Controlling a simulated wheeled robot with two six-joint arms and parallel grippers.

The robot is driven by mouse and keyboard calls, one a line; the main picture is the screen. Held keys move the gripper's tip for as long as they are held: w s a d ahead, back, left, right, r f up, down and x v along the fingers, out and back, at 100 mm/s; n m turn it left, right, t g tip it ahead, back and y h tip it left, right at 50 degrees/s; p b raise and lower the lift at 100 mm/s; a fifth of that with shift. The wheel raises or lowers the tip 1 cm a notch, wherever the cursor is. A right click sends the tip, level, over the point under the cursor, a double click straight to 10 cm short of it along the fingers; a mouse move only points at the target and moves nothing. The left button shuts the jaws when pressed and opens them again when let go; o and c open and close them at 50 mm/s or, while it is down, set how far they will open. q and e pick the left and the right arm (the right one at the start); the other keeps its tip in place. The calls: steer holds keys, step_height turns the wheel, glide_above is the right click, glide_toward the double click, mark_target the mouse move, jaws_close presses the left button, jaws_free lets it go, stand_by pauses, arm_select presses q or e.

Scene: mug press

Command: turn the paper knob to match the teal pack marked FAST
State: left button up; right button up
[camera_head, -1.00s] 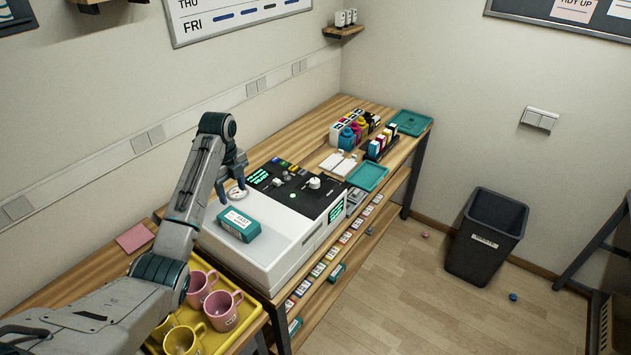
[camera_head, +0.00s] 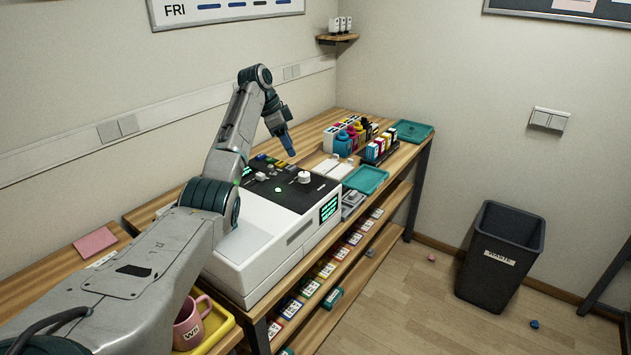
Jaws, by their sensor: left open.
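The white press (camera_head: 285,238) stands on the wooden bench with a black control panel (camera_head: 293,200) on top. A round white knob (camera_head: 304,177) stands up from the panel; I cannot read its setting or label. My left gripper (camera_head: 290,153) is open and points down, above and slightly left of the knob in the picture, apart from it. The teal pack marked FAST is not visible now; my left arm covers the part of the press where it lay. My right gripper is not in view.
Ink bottles (camera_head: 345,142) and cartridges (camera_head: 380,146) stand behind the panel, near a teal tray (camera_head: 365,180). A pink mug (camera_head: 190,325) sits in a yellow tray at the lower left. A dark waste bin (camera_head: 500,255) stands on the floor at right.

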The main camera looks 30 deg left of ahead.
mark_target(303, 174)
arm_select(q)
steer(key=p+x, duration=0.2)
steer(key=x, duration=0.7)
steer(key=shift+d+f, duration=0.2)
steer(key=shift+f, duration=0.45)
steer(key=c, duration=1)
steer(key=shift+p, duration=0.3)
